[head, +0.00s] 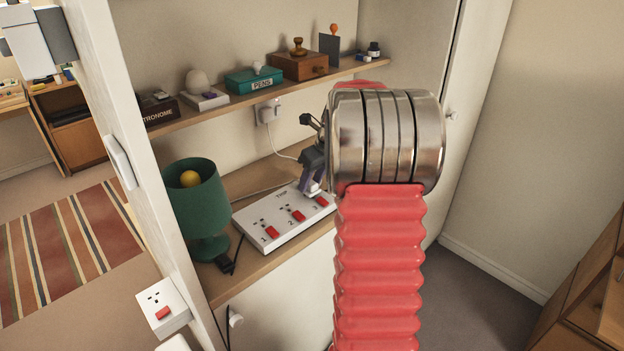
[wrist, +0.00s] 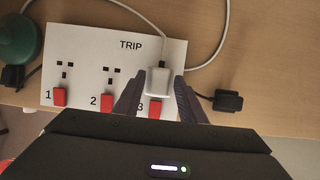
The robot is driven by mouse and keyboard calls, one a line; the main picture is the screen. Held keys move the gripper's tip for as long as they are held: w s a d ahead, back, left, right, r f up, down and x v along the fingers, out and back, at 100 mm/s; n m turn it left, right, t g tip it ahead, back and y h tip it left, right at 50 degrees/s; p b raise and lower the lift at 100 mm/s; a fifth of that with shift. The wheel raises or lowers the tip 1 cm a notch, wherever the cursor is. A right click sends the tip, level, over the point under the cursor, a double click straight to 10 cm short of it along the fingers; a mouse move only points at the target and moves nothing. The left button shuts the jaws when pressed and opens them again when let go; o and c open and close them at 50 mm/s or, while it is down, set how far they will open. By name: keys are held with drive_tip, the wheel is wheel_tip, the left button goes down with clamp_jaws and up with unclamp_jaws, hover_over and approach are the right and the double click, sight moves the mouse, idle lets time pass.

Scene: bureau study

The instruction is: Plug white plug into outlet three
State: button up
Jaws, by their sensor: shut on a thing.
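The white power strip (head: 262,240) lies on the desk, marked TRIP, with outlets 1, 2 and 3 and a red switch below each. My gripper (wrist: 158,84) is shut on the white plug (wrist: 159,78), with a dark finger on either side of it. The plug is over outlet three, just above the red switch (wrist: 155,108), and hides that outlet's holes. Its white cord runs away towards the back. In the head view my gripper (head: 313,176) is at the strip's right end, partly behind my arm. I cannot tell whether the plug is seated or just above the face.
A black plug (wrist: 228,100) lies right of the strip; another (wrist: 12,76) lies left, by the green lamp (head: 197,205). A shelf (head: 222,104) with small objects overhangs the desk's back. A wall socket (head: 267,111) holds a white plug. Outlets one and two are empty.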

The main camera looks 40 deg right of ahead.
drive_tip(key=shift+f, duration=0.65)
idle(0.8)
drive_tip(key=o, duration=1.2)
drive_tip(key=shift+c, duration=0.2)
drive_tip(key=shift+r, duration=0.15)
drive_tip(key=shift+r, duration=3.35)
